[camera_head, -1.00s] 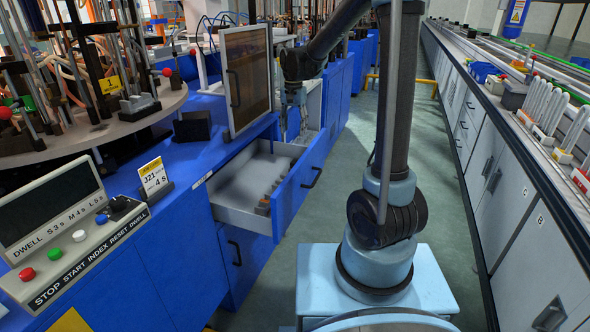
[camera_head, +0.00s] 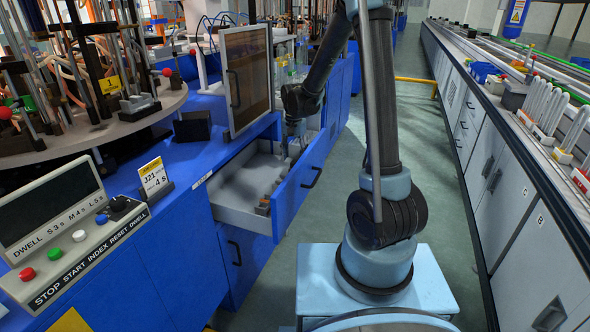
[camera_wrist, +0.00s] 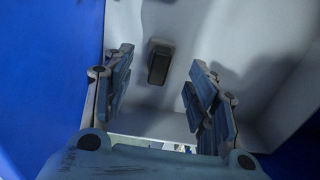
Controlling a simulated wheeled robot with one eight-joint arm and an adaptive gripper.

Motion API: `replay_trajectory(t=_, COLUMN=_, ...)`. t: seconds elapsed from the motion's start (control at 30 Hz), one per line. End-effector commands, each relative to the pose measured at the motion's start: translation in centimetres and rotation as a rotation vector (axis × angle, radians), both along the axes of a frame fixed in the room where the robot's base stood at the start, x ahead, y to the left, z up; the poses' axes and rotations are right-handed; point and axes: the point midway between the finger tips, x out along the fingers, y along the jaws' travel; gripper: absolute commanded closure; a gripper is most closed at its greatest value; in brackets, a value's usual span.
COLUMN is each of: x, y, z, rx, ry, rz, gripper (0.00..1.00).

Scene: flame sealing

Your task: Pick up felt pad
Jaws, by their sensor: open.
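A small dark grey block with a lighter top (camera_wrist: 159,62), which looks like the felt pad, lies on the pale floor of the open drawer (camera_head: 243,217) in the wrist view. My gripper (camera_wrist: 160,78) is open and empty, with one finger to the left and one to the right of the block in the picture. The block appears to be below the fingertips, not touched by them; the exact gap cannot be told. In the head view my gripper (camera_head: 294,148) reaches down into the far part of the drawer, and I cannot pick out the block there.
The drawer's blue front (camera_head: 306,183) and white walls stand close around my gripper. Several small items (camera_head: 266,203) lie along the drawer's front side. A tinted door panel (camera_head: 249,79) stands upright beside the drawer. The left-middle of the drawer floor is clear.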

Motion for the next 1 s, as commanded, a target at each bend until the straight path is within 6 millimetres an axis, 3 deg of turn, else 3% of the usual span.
replay_trajectory(t=0.33, x=0.2, y=-0.1, z=-3.9, rx=0.000, ry=0.000, rz=0.000, gripper=0.47)
replay_trajectory(t=0.7, x=0.2, y=-0.1, z=-4.7, rx=0.000, ry=0.000, rz=0.000, gripper=0.47)
replay_trajectory(t=0.73, x=0.2, y=-0.1, z=-4.7, rx=0.000, ry=0.000, rz=0.000, gripper=0.50)
replay_trajectory(t=0.93, x=0.2, y=-0.1, z=-4.7, rx=0.000, ry=0.000, rz=0.000, gripper=0.95)
replay_trajectory(t=1.0, x=0.2, y=-0.1, z=-4.7, rx=0.000, ry=0.000, rz=0.000, gripper=0.95)
